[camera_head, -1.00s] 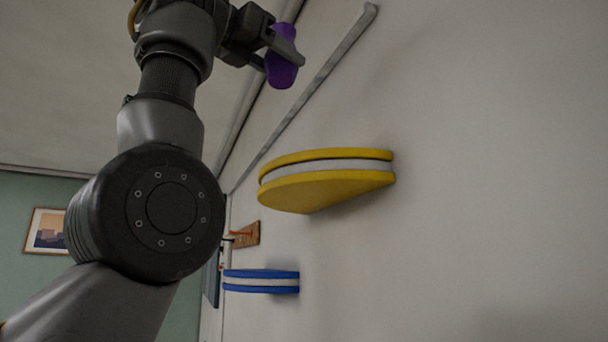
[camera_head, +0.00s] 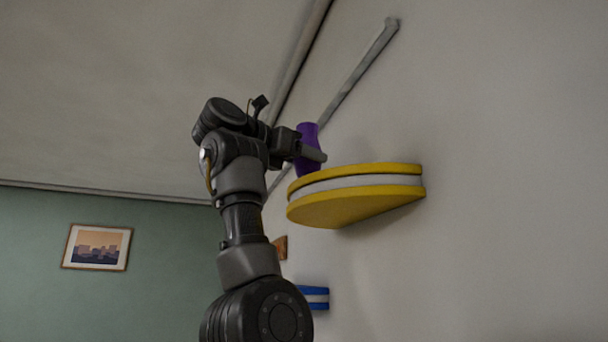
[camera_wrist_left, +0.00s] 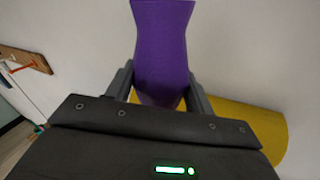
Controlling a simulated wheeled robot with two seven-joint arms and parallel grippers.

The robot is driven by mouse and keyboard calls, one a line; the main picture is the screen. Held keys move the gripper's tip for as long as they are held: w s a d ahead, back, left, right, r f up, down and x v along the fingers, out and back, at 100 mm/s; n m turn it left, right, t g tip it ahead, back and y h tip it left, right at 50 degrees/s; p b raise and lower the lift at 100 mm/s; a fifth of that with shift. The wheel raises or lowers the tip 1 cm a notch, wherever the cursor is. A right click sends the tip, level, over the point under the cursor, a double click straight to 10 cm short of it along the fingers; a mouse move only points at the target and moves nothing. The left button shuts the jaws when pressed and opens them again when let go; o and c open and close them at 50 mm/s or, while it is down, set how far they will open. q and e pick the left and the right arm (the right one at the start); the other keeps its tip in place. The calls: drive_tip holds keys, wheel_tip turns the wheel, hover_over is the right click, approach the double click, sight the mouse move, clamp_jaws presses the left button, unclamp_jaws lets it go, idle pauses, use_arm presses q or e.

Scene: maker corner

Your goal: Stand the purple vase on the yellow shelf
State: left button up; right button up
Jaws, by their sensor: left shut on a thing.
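The purple vase (camera_head: 308,140) is held upright between the fingers of my left gripper (camera_head: 312,154), which is shut on it. In the head view the vase is at the left end of the yellow shelf (camera_head: 360,205), its lower part just above or at the shelf's top edge. I cannot tell if its base touches the shelf. In the left wrist view the vase (camera_wrist_left: 160,45) stands between both fingers (camera_wrist_left: 158,88), and the yellow shelf (camera_wrist_left: 262,125) shows behind and below it. The vase's base is hidden there by the gripper. My right gripper is not in view.
A blue shelf (camera_head: 316,297) is lower on the same wall, partly behind my left arm. A wooden rack (camera_wrist_left: 28,58) hangs on the wall. A grey rail (camera_head: 360,72) runs above the yellow shelf. A framed picture (camera_head: 97,247) hangs on the green wall.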

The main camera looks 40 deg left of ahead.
sight(299, 174)
use_arm(q)
drive_tip(key=shift+w+a+f, duration=0.1)
drive_tip(key=shift+w+f, duration=0.05)
drive_tip(key=shift+f, duration=0.8)
drive_tip(key=shift+w+a+f, duration=0.1)
drive_tip(key=shift+f, duration=0.8)
drive_tip(key=shift+s, duration=0.1)
drive_tip(key=shift+f, duration=0.15)
drive_tip(key=o, duration=1)
